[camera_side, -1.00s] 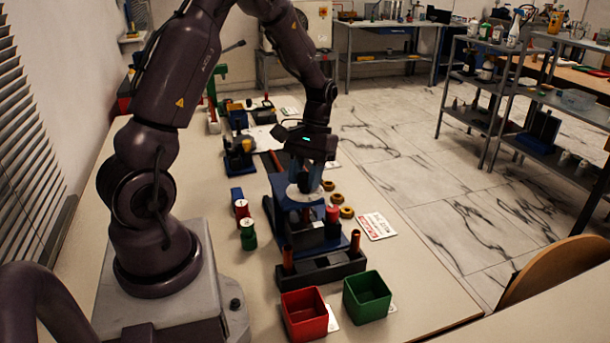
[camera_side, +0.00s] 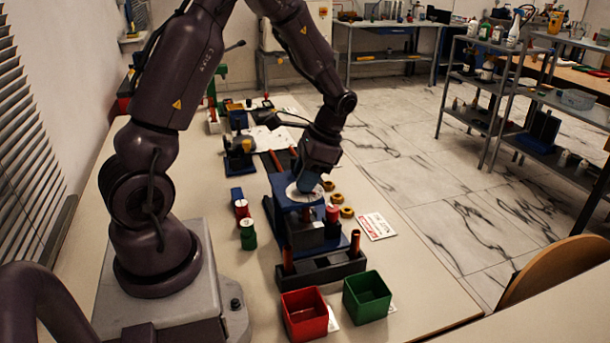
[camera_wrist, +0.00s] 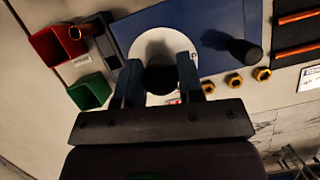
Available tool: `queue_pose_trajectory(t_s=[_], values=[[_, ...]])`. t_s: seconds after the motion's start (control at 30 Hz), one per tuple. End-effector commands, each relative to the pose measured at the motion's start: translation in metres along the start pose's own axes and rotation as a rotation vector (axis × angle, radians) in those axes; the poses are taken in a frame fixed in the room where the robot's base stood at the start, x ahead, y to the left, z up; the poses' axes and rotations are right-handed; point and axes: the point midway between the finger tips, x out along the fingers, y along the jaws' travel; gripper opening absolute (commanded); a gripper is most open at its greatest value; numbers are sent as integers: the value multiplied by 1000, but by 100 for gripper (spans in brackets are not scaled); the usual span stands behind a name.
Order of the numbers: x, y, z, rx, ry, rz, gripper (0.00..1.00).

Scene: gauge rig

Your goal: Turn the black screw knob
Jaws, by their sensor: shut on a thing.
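The black screw knob (camera_wrist: 160,76) shows in the wrist view between the two fingers of my gripper (camera_wrist: 159,82), in front of a white round dial (camera_wrist: 152,44). My gripper is shut on it, one blue finger on each side. The dial lies on a blue plate (camera_wrist: 205,18). In the side view my gripper (camera_side: 307,186) points down at the white dial (camera_side: 296,194) on top of the blue rig (camera_side: 284,203). My gripper hides the knob there.
A second black knob-like part (camera_wrist: 245,50) stands right of the dial. Several brass rings (camera_side: 338,198) lie right of the rig. A red bin (camera_side: 304,315) and a green bin (camera_side: 367,297) stand in front. Copper posts (camera_side: 354,243) rise near the rig's front.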

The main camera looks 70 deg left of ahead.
Motion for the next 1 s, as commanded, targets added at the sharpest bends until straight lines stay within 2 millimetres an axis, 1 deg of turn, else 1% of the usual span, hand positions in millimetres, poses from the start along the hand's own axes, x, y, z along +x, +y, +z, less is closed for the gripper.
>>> queue_pose_trajectory(t_s=[0.1,0.33,0.9,0.93,0.97,1.0], values=[[-1,0,0,60,0,-26,11],[0,0,0,134,-1,-56,11],[0,0,0,156,0,-65,11],[0,0,0,156,0,-65,41],[0,0,0,156,0,-65,48],[0,0,0,156,0,-65,57]])
